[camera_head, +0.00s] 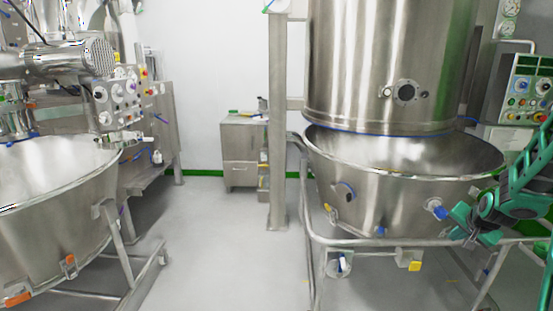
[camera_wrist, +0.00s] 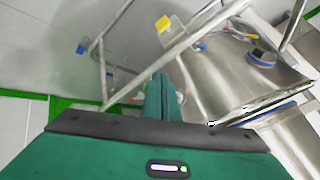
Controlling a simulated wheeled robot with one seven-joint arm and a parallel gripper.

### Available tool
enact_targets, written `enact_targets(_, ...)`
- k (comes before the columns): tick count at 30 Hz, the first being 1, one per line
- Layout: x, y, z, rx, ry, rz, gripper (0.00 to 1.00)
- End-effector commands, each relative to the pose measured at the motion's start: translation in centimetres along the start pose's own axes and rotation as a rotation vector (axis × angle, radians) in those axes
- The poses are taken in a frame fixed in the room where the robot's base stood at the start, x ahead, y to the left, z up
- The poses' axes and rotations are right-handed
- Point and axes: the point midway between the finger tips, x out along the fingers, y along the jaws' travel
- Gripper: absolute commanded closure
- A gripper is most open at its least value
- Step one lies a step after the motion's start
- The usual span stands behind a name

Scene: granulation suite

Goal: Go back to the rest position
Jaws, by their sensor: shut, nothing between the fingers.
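My gripper (camera_head: 462,222) shows at the right side of the head view, at the end of my green arm. It is beside the rim-frame and lower wall of the right steel bowl (camera_head: 400,190), close to a blue-capped port (camera_head: 436,208). I cannot tell whether it touches the bowl or frame. In the wrist view the gripper's green fingers (camera_wrist: 160,95) are together, with nothing between them. The bowl's steel wall (camera_wrist: 215,85) and frame tube (camera_wrist: 175,50) lie just beyond the fingers.
A large steel cylinder (camera_head: 390,60) stands above the right bowl. Another steel bowl (camera_head: 60,195) on a wheeled frame stands at the left, near a control panel (camera_head: 118,95). A cabinet (camera_head: 242,150) stands at the back. The floor (camera_head: 215,245) between the bowls is clear.

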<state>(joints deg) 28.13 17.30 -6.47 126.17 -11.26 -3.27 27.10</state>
Motion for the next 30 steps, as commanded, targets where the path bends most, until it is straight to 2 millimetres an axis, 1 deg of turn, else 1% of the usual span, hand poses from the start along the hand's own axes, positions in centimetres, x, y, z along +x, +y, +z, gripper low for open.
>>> enact_targets(1, -2.0, 0.0, 0.8, -0.033, -0.021, 0.02, 1.0)
enact_targets(8, -10.2, 2.2, 5.4, -0.17, -0.154, 0.135, 1.0)
enact_targets(12, -15.2, 4.1, 8.8, -0.24, -0.245, 0.192, 1.0)
enact_targets(14, -17.4, 5.0, 10.3, -0.266, -0.286, 0.214, 1.0)
enact_targets(15, -18.8, 5.6, 11.3, -0.282, -0.314, 0.226, 1.0)
enact_targets(17, -20.9, 6.6, 12.9, -0.306, -0.357, 0.243, 1.0)
enact_targets(21, -25.6, 9.0, 16.8, -0.355, -0.461, 0.273, 1.0)
enact_targets(25, -29.2, 11.0, 20.0, -0.389, -0.549, 0.287, 1.0)
enact_targets(27, -30.6, 11.8, 21.3, -0.404, -0.588, 0.29, 1.0)
enact_targets(30, -32.0, 12.5, 22.7, -0.415, -0.626, 0.292, 1.0)
